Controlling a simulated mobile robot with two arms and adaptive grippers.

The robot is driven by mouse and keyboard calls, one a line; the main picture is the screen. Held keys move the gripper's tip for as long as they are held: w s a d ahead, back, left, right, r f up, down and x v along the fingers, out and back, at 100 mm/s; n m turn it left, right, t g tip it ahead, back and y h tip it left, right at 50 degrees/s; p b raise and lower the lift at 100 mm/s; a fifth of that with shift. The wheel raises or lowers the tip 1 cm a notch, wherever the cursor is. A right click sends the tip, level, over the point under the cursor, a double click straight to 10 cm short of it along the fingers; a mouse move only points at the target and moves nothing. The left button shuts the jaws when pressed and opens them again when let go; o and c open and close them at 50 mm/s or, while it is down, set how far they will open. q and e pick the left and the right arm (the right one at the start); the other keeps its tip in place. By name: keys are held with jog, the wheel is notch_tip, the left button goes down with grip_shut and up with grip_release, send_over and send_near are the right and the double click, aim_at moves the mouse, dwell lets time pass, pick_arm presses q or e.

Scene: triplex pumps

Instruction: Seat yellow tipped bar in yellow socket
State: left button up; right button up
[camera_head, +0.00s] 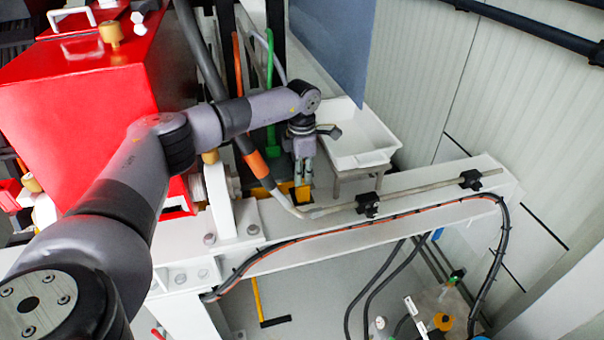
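My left gripper (303,176) points down over a yellow piece (289,188) beside the white beam. Its two fingers are close together, and their tips are at or just above the yellow. I cannot tell whether the yellow is the socket, a bar's tip or both, nor whether anything is between the fingers. A grey bar with an orange band (257,164) slants down to the left of the gripper. A green bar (270,92) stands behind my arm. My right gripper is not in view.
A white tray (378,153) stands close to the right of the gripper. The white beam (340,232) with clamps and cables runs in front. A red pump housing (75,110) fills the left. A yellow-handled tool (257,299) is below the beam.

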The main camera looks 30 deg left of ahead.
pick_arm(q)
jog(key=shift+o, duration=0.6)
jog(key=shift+r, duration=0.15)
jog(key=shift+o, duration=1.3)
jog(key=shift+w, duration=0.15)
jog(key=shift+w+a, duration=0.1)
jog(key=shift+r+b, duration=0.3)
jog(key=shift+r, duration=0.05)
notch_tip(320, 180, up, 10)
jog(key=b, duration=0.4)
jog(key=shift+r, duration=0.2)
jog(key=shift+r+b, duration=0.3)
jog(key=shift+r, duration=0.15)
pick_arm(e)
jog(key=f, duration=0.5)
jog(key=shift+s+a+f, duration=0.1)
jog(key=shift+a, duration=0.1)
pick_arm(q)
jog(key=shift+f, duration=0.1)
